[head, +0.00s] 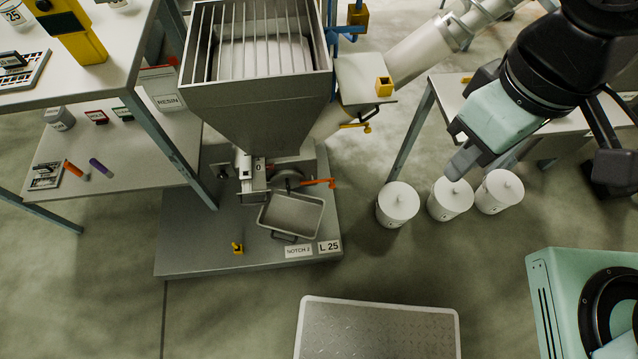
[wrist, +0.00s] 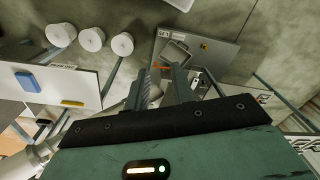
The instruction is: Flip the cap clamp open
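My gripper (head: 458,168) hangs at the right in the head view, above the white lidded tubs and apart from the hopper machine. In the wrist view its two fingers (wrist: 160,75) stand apart with nothing between them, so it is open and empty. The grey hopper (head: 255,100) stands left of it, with a metal outlet (head: 251,178) below. I cannot tell for sure which part is the cap clamp. Candidates are the orange lever (head: 318,182) by the outlet, the yellow-ended handle (head: 356,126) and the blue fitting (head: 345,32) beside the hopper.
A grey tray (head: 292,215) sits on the machine's base plate (head: 190,235). Several white tubs (head: 398,204) stand on the floor. A bench (head: 60,85) is at the left and a table (head: 440,90) at the right. A grey platform (head: 380,330) lies in front; floor around it is clear.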

